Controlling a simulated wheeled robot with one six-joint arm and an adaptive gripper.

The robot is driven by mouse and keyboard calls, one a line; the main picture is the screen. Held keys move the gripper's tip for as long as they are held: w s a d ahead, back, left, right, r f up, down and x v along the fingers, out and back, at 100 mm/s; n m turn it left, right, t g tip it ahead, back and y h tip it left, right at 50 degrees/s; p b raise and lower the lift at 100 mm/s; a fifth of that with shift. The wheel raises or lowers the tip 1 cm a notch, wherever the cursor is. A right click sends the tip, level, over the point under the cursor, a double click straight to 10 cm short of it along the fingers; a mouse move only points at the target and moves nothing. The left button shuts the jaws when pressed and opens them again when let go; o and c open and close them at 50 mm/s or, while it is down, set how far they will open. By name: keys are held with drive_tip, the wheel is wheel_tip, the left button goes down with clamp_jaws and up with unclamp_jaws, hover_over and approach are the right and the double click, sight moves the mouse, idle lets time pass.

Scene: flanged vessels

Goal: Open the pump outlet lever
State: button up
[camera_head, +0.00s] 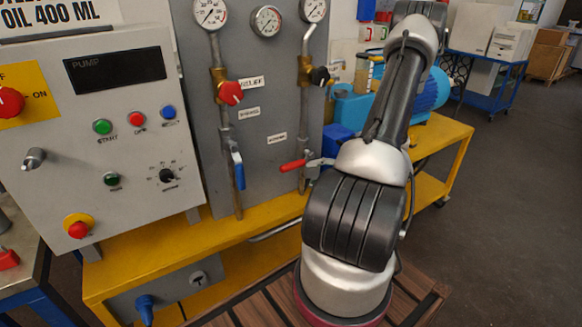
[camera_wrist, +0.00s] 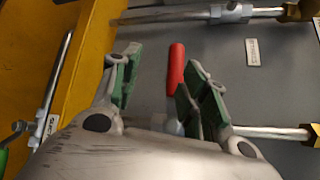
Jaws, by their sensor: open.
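A red-handled lever (camera_head: 293,165) sits on the right pipe of the grey panel and lies crosswise to that pipe. A blue-handled lever (camera_head: 238,170) on the left pipe hangs along its pipe. The small labels near them are too blurred to read, so I cannot tell which names the pump outlet. In the wrist view the red lever (camera_wrist: 176,68) shows between the green-padded fingers of my gripper (camera_wrist: 163,62), nearer the right finger. My gripper is open; I see no clear contact.
Gauges (camera_head: 267,20) and a red knob (camera_head: 231,93) are higher on the panel (camera_head: 255,150). A control box (camera_head: 100,130) stands left. The yellow bench (camera_head: 150,250) runs below, and also shows in the wrist view (camera_wrist: 85,50). A blue pump (camera_head: 430,92) is behind my arm.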

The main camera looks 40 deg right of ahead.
sight(297, 167)
drive_tip(key=shift+w+d+r+n+t, duration=0.45)
drive_tip(key=shift+w+r+n+t, duration=0.15)
drive_tip(key=shift+w+r+n, duration=0.2)
drive_tip(key=shift+a+n, duration=0.15)
drive_tip(key=shift+n, duration=0.15)
drive_tip(key=x, duration=0.7)
drive_tip(key=shift+w+a, duration=0.15)
drive_tip(key=shift+w, duration=0.1)
clamp_jaws()
